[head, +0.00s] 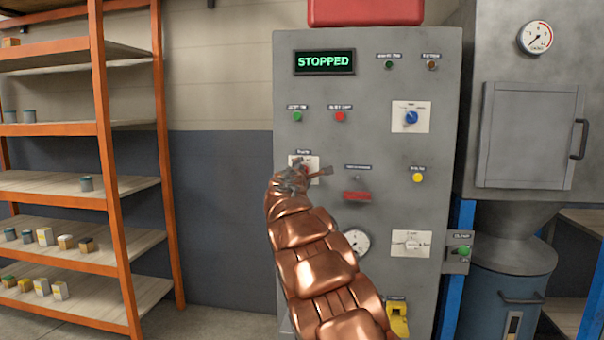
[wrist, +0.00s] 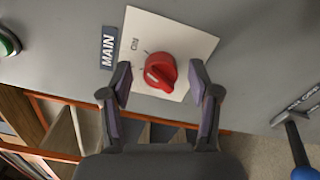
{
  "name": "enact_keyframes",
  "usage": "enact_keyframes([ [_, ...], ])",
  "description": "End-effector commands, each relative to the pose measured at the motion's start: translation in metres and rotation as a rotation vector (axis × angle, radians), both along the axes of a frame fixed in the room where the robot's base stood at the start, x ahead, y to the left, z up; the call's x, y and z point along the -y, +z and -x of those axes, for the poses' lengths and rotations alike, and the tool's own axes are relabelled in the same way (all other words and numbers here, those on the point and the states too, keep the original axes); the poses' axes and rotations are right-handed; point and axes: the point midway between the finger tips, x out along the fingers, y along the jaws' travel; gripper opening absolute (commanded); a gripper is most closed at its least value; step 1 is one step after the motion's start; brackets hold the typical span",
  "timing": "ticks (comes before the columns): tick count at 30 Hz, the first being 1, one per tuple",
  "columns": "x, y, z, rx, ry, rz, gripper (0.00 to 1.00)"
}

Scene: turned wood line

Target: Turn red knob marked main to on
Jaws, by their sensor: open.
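The red knob (wrist: 160,72) sits on a white plate (wrist: 185,38) beside a blue label (wrist: 108,47) reading MAIN in the wrist view. An ON mark shows on the plate; the knob's pale pointer line does not point straight at it. My gripper (wrist: 163,85) is open, its two fingers on either side of the knob, with no clear contact visible. In the head view my gripper (head: 305,172) is at the panel's left side and hides most of the knob and its plate. The panel display (head: 324,62) reads STOPPED.
The grey panel (head: 375,130) also carries a blue knob (head: 411,118), a red handle (head: 357,196), a yellow button (head: 417,177) and green and red buttons (head: 340,116). Orange shelving (head: 115,170) stands left. A grey machine (head: 530,120) stands right.

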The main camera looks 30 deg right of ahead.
Motion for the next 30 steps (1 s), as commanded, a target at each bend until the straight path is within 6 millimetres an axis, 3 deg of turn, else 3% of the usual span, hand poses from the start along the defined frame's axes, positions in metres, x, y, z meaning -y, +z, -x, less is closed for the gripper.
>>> enact_keyframes([
  [10,-0.008,0.000,0.008,-0.003,0.003,0.002,0.61],
  [30,-0.050,0.001,0.057,-0.002,0.001,0.003,0.61],
])
